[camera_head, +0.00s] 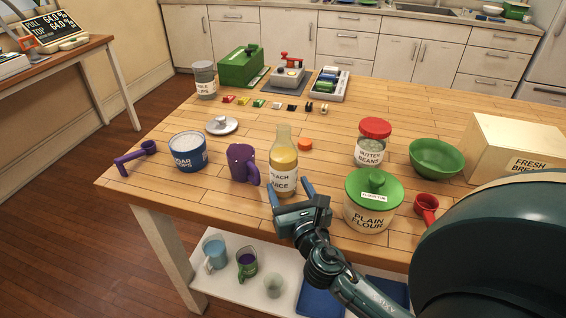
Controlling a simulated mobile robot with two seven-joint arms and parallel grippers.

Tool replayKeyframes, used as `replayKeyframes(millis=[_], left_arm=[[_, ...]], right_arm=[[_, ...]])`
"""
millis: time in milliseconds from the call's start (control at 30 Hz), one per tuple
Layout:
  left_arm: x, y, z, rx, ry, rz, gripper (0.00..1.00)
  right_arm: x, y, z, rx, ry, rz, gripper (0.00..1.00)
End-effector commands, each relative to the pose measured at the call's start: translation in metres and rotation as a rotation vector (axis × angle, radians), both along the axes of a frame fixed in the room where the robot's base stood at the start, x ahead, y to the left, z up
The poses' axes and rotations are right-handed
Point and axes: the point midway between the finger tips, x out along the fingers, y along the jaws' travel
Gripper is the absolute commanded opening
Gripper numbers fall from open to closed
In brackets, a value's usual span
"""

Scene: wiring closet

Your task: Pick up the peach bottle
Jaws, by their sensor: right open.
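The peach bottle (284,158) stands upright on the wooden table. It is clear, with yellow-orange contents and a white label reading "…EACH …UICE". My right gripper (289,188) is open at the bottle's near side, low by its base. One finger shows at the left of the bottle's lower part and one at its right. I cannot tell whether the fingers touch the bottle or how far they reach around it. My left gripper is not in view.
A purple mug (241,163) stands close to the bottle's left. An orange lid (305,145) lies behind it to the right. A green-lidded flour jar (372,205) stands right of my gripper, and a red-lidded jar (373,143) behind that. The table (330,115) has bare wood behind the bottle.

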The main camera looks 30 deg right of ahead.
Motion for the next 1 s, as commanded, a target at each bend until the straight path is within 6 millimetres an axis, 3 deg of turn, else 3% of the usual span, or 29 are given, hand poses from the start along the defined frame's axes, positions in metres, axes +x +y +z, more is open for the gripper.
replayKeyframes(millis=[233, 500, 800, 1000], left_arm=[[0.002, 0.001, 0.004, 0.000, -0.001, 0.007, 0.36], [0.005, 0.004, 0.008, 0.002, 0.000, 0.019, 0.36], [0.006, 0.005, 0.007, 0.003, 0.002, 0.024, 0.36], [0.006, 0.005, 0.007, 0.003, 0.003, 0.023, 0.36]], right_arm=[[0.019, -0.006, 0.002, 0.000, -0.001, 0.000, 0.62], [0.056, -0.016, 0.003, 0.001, -0.001, 0.000, 0.62], [0.062, -0.018, 0.002, 0.002, 0.000, 0.000, 0.62], [0.061, -0.018, 0.002, 0.002, 0.000, 0.000, 0.47]])
